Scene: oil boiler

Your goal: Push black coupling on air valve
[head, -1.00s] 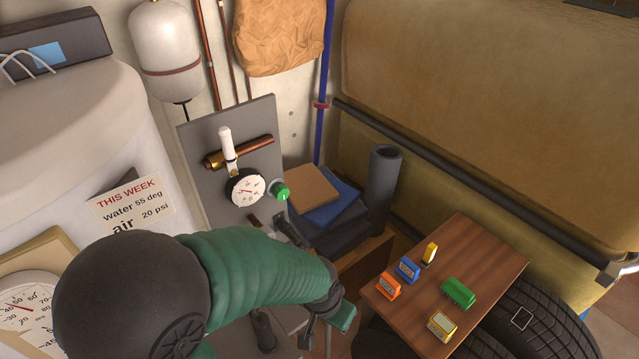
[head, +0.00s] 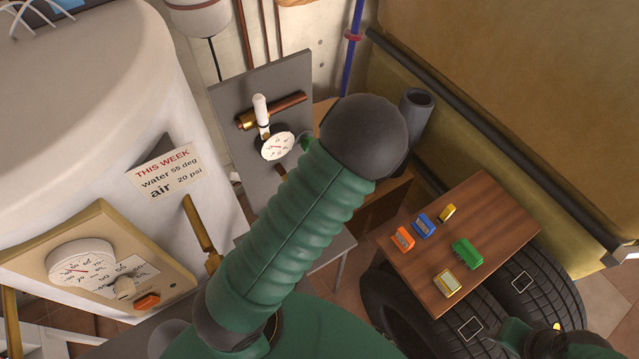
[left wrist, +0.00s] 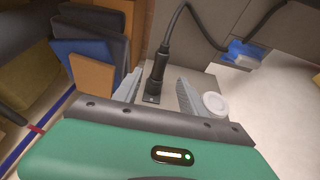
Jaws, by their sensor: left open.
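In the left wrist view a black coupling (left wrist: 160,62) on a black hose stands on a grey surface. My left gripper (left wrist: 158,82) is open, with its two fingers on either side of the coupling; I cannot tell if they touch it. In the head view my left arm's black joint hides the gripper and the coupling. A grey panel (head: 227,98) carries a white-handled valve (head: 261,112) on a copper pipe and a round white gauge (head: 277,147). A green knob (head: 304,142) beside the gauge is partly hidden by my arm. Which fitting is the air valve I cannot tell.
A white tank with a note (head: 163,170) stands left of the panel. A wooden table (head: 490,220) with several small coloured blocks stands at the right above tyres. In the left wrist view a white round piece (left wrist: 215,104) sits right of the fingers; boards (left wrist: 90,55) stand left.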

